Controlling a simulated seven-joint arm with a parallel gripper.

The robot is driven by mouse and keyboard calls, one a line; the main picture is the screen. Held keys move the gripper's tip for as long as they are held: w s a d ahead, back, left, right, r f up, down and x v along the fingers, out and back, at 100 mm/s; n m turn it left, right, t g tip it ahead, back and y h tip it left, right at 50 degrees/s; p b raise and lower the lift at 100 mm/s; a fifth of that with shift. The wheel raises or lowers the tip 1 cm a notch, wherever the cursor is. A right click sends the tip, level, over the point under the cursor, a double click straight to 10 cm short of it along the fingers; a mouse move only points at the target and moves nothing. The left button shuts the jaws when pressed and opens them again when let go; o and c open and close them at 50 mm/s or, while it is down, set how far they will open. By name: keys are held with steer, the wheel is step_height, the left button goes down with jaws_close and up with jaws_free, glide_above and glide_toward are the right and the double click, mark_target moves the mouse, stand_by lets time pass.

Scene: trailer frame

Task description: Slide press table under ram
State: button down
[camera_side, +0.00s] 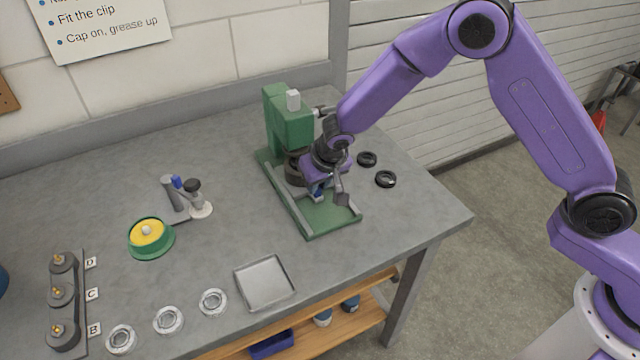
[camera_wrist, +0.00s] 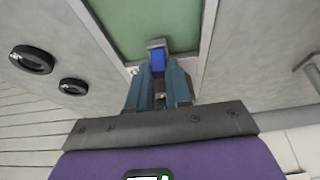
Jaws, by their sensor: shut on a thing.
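The green press (camera_side: 288,125) stands at the back of the workbench, with a pale ram top (camera_side: 293,99) showing above its head. Its green base (camera_side: 330,217) runs forward between grey side rails. A dark round part (camera_side: 294,172) sits below the press head, partly hidden by my wrist; I cannot tell how exactly it lines up with the ram. My gripper (camera_wrist: 158,72) is low over the base, in front of the press head. It is shut on a small blue handle (camera_wrist: 158,59) with a grey metal end. The press table itself is mostly hidden by my gripper.
Two black rings (camera_side: 367,159) (camera_side: 385,179) lie right of the press. A grey lever with a dark knob (camera_side: 341,199) hangs beside my wrist.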

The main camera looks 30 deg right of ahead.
steer(key=shift+w, duration=1.75)
steer(key=c, duration=1)
jaws_free()
steer(key=shift+c, duration=0.2)
steer(key=v, duration=1.7)
steer(key=shift+r, duration=0.25)
